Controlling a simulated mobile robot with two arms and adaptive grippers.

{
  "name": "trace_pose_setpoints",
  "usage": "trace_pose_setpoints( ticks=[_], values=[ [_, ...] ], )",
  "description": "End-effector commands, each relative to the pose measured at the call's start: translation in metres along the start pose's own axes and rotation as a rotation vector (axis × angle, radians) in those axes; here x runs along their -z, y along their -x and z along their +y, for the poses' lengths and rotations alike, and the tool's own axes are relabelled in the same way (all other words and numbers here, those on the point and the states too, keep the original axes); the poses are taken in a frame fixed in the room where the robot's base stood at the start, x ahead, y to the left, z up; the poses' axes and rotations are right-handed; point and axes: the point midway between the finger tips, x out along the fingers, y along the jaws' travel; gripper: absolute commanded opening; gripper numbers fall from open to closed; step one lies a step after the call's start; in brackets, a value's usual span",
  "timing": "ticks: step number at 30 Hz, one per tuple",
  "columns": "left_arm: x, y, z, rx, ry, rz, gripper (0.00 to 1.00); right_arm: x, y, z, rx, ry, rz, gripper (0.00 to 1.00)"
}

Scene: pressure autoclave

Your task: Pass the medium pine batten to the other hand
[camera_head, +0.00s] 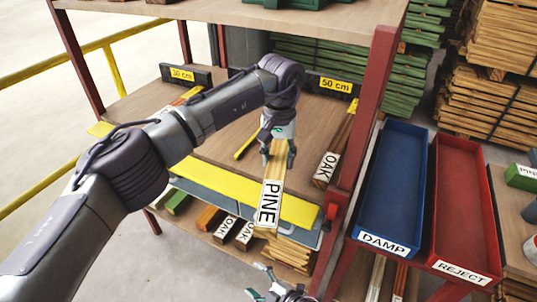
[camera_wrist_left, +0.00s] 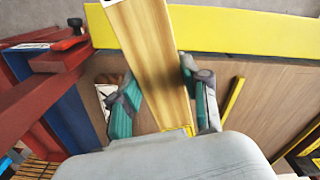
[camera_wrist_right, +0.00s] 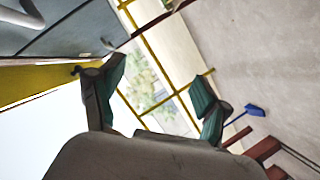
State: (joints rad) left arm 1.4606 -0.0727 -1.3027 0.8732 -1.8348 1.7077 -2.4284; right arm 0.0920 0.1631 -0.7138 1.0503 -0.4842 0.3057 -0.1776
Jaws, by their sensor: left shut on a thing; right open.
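The pine batten (camera_head: 272,190) is a pale wooden bar with a white PINE label on its near end. My left gripper (camera_head: 278,150) is shut on its far part and holds it over the shelf's front edge, with the labelled end pointing towards me. In the left wrist view the batten (camera_wrist_left: 150,55) lies between the two teal fingers (camera_wrist_left: 160,105). My right gripper (camera_head: 275,292) shows at the bottom edge of the head view, below and apart from the batten. In the right wrist view its fingers (camera_wrist_right: 155,100) are spread with nothing between them.
An oak batten (camera_head: 328,165) lies on the shelf (camera_head: 220,135) right of the held one. A yellow strip (camera_head: 215,188) runs along the shelf front, beside a red post (camera_head: 365,110). The blue DAMP tray (camera_head: 392,185) and red REJECT tray (camera_head: 462,205) stand at right.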

Motion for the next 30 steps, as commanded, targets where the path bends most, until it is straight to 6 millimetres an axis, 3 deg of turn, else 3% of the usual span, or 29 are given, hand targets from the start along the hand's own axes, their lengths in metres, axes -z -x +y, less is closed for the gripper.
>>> trace_pose_setpoints(
  ticks=[3, 8, 11, 16, 19, 23, 25, 28, 29, 30],
  values=[
    [0.000, 0.001, 0.000, 0.000, 0.000, 0.001, 0.00, 0.067, -0.017, 0.025, -0.004, 0.186, 0.202, 0.76],
    [0.000, 0.001, 0.000, 0.000, 0.000, 0.001, 0.00, 0.162, -0.018, 0.038, 0.003, 0.459, 0.499, 0.76],
    [0.000, 0.001, 0.000, 0.000, 0.000, 0.001, 0.00, 0.220, -0.004, 0.033, 0.016, 0.646, 0.707, 0.76],
    [0.000, 0.001, 0.000, 0.000, 0.000, 0.001, 0.00, 0.299, 0.049, -0.001, 0.065, 0.993, 1.106, 0.76],
    [0.000, 0.001, 0.000, 0.000, 0.000, 0.001, 0.00, 0.322, 0.095, -0.030, 0.115, 1.206, 1.364, 0.76],
    [0.000, 0.001, 0.000, 0.000, 0.000, 0.001, 0.00, 0.323, 0.166, -0.057, 0.151, 1.526, 1.769, 0.76],
    [0.000, 0.001, 0.000, 0.000, 0.000, 0.001, 0.00, 0.314, 0.203, -0.051, 0.077, 1.743, 2.048, 0.76],
    [0.000, 0.001, 0.000, 0.000, 0.000, 0.001, 0.00, 0.300, 0.233, -0.022, -0.129, 1.992, 2.409, 0.76],
    [0.000, 0.001, 0.000, 0.000, 0.000, 0.001, 0.00, 0.295, 0.238, -0.011, 0.179, -1.918, -2.343, 0.76],
    [0.000, 0.001, 0.000, 0.000, 0.000, 0.001, 0.00, 0.288, 0.242, 0.007, 0.231, -1.800, -2.231, 0.76]
  ],
)
